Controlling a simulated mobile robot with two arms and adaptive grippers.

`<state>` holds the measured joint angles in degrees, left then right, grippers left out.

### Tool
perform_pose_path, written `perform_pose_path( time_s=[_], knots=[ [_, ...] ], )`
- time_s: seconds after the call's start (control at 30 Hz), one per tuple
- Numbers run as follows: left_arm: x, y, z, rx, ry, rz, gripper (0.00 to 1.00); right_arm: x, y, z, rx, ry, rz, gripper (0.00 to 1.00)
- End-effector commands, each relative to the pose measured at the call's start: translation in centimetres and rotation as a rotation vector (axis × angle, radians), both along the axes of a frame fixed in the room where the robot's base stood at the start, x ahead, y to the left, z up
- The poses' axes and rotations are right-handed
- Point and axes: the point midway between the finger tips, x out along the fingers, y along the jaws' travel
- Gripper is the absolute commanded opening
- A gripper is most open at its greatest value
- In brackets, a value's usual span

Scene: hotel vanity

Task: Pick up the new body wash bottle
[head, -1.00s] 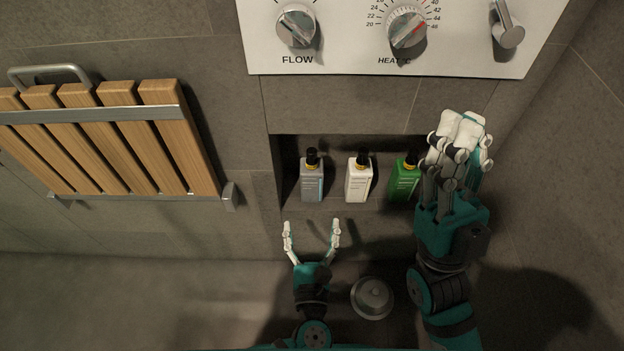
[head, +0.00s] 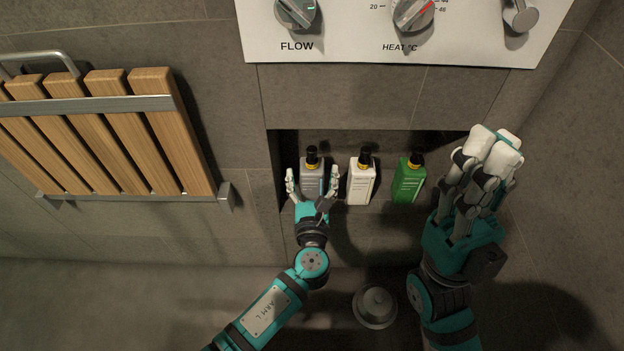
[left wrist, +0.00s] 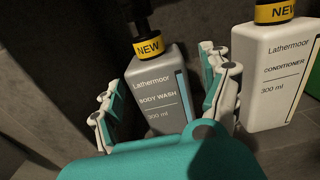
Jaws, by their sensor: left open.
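The new body wash bottle (head: 312,176) is grey with a black pump top and a yellow collar. It stands upright at the left of the wall niche. In the left wrist view the bottle (left wrist: 158,92) reads "BODY WASH" with a "NEW" collar. My left gripper (head: 312,184) is open, with one finger on each side of the bottle's front; I cannot tell whether either finger touches it. Its fingers also show in the left wrist view (left wrist: 160,100). My right gripper (head: 492,150) is raised at the right of the niche; its fingers look bunched, and nothing shows in them.
A white conditioner bottle (head: 361,180) stands close right of the body wash, with a green bottle (head: 408,180) further right. The control panel (head: 350,40) is above. A wooden slatted seat (head: 110,130) hangs left. A round metal fitting (head: 375,304) is below.

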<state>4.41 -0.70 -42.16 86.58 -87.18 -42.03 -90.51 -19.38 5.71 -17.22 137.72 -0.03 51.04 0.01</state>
Motion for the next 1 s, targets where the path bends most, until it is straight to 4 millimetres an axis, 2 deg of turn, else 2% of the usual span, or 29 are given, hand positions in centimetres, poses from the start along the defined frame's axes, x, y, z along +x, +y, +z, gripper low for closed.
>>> perform_pose_path(
  time_s=[0.23, 0.8, 1.0],
  knots=[
    [0.12, 0.02, 0.02, 0.000, 0.001, 0.000, 0.79, 0.04, 0.02, 0.22, -0.001, -0.008, 0.001, 0.00],
    [0.08, 0.03, -0.01, 0.000, 0.001, 0.000, 0.04, 0.13, 0.03, 0.09, -0.001, -0.004, -0.001, 0.00],
    [0.12, 0.02, 0.14, 0.000, -0.002, 0.000, 0.03, 0.13, 0.02, 0.09, -0.001, -0.002, -0.001, 0.00]
  ],
)
